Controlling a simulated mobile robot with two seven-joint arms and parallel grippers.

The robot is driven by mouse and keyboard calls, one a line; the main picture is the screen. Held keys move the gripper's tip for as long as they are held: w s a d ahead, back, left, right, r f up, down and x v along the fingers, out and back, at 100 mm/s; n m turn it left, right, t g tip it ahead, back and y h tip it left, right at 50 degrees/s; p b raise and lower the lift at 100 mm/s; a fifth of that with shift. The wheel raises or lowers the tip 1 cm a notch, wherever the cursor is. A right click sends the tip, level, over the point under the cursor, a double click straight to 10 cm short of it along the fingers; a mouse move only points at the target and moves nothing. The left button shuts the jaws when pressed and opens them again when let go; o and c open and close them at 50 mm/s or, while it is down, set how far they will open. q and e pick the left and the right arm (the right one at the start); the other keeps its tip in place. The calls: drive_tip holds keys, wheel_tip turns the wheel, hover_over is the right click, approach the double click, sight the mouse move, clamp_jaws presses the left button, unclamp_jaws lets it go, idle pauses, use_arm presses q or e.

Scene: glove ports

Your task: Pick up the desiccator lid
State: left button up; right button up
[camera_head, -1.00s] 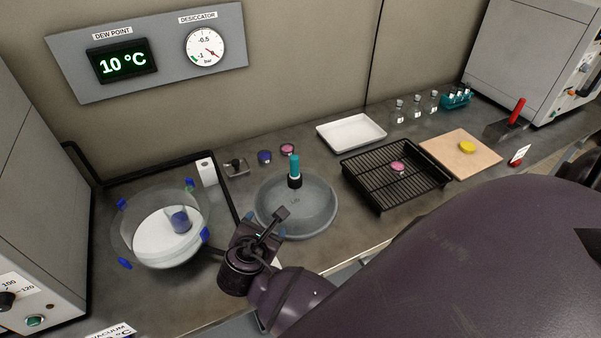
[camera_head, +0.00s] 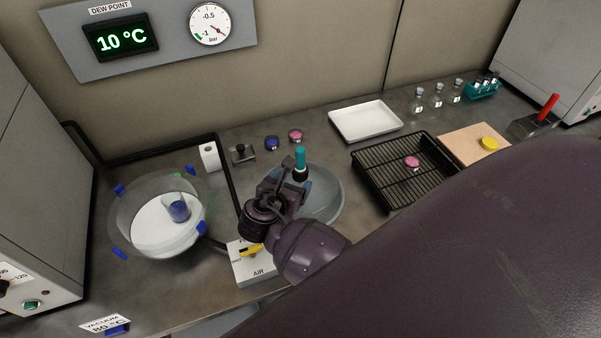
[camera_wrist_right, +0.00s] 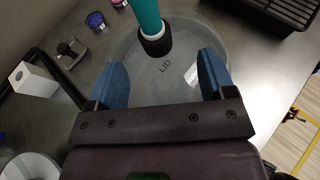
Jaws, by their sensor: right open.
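The desiccator lid (camera_head: 322,204) is a round, clear-grey disc lying on the bench, with a teal and black knob (camera_head: 300,162) standing up from it. It also shows in the right wrist view (camera_wrist_right: 178,85), marked "LID". My right gripper (camera_head: 285,176) is over the near left part of the lid. In the right wrist view its two blue fingers (camera_wrist_right: 162,78) are wide apart and empty, with the knob beyond and between them. The desiccator bowl (camera_head: 150,240) stands open to the left, with a blue-topped container (camera_head: 178,208) inside. My left gripper is not in view.
A valve box (camera_head: 255,262) marked "AIR" sits just below my right wrist. A black rack (camera_head: 400,172) with a pink-topped dish stands right of the lid. A white tray (camera_head: 366,122) lies behind. A black tube runs between bowl and lid.

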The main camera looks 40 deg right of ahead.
sight(298, 172)
drive_tip(key=shift+w+a+x, duration=0.15)
drive_tip(key=shift+x, duration=1.55)
drive_tip(key=shift+w+a+x, duration=0.1)
drive_tip(key=shift+w+x, duration=0.05)
drive_tip(key=shift+x, duration=1.55)
clamp_jaws()
